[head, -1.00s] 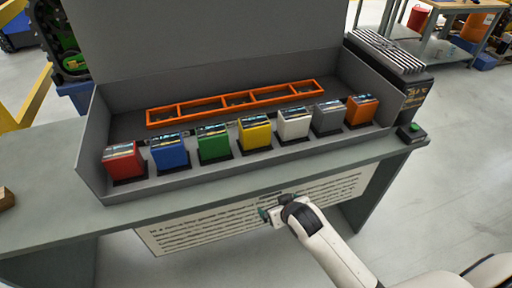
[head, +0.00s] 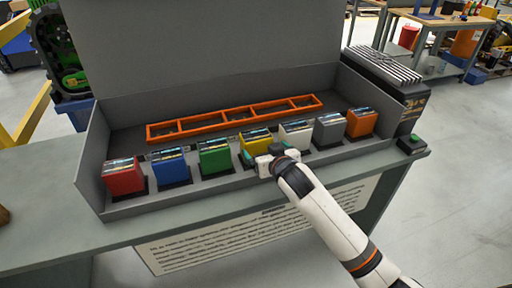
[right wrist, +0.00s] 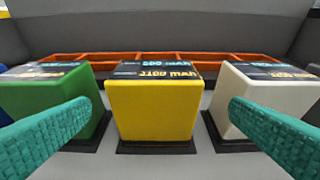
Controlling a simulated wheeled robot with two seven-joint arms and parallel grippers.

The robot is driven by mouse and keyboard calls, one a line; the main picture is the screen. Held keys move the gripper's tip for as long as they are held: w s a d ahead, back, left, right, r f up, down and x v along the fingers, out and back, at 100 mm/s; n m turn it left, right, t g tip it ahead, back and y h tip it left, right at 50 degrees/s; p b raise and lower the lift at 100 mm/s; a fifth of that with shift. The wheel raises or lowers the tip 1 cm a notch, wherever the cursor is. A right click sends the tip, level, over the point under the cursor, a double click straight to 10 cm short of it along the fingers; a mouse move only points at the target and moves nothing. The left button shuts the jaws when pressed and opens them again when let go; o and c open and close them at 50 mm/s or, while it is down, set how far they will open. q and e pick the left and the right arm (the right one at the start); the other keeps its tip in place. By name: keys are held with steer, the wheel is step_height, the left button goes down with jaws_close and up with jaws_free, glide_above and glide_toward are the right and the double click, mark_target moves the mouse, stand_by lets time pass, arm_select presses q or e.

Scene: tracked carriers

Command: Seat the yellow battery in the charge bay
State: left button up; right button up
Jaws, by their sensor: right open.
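The yellow battery (head: 254,141) stands upright in the front row of the grey tray, between the green battery (head: 214,157) and the white battery (head: 296,136). In the right wrist view the yellow battery (right wrist: 152,106) is centred on a dark base. My right gripper (head: 262,164) is open just in front of it, its teal fingers (right wrist: 152,118) apart to either side and not touching it. The orange frame (head: 236,119) with several compartments lies behind the row; it may be the charge bay. My left gripper is not in view.
Red (head: 124,178), blue (head: 169,167), grey (head: 328,130) and orange (head: 361,122) batteries stand in the same row. Grey tray walls (head: 88,160) close the sides and a tall panel (head: 200,45) rises behind. A black finned unit (head: 385,80) stands at the right.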

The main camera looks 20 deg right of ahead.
mark_target(261, 145)
steer(key=shift+x, duration=1.1)
steer(key=shift+w+a, duration=0.1)
steer(key=shift+w, duration=0.45)
steer(key=x, duration=0.4)
steer(key=shift+w+a, duration=0.2)
steer(key=shift+w, duration=0.05)
steer(key=c, duration=1.4)
steer(key=shift+r, duration=0.15)
steer(key=shift+c, duration=0.6)
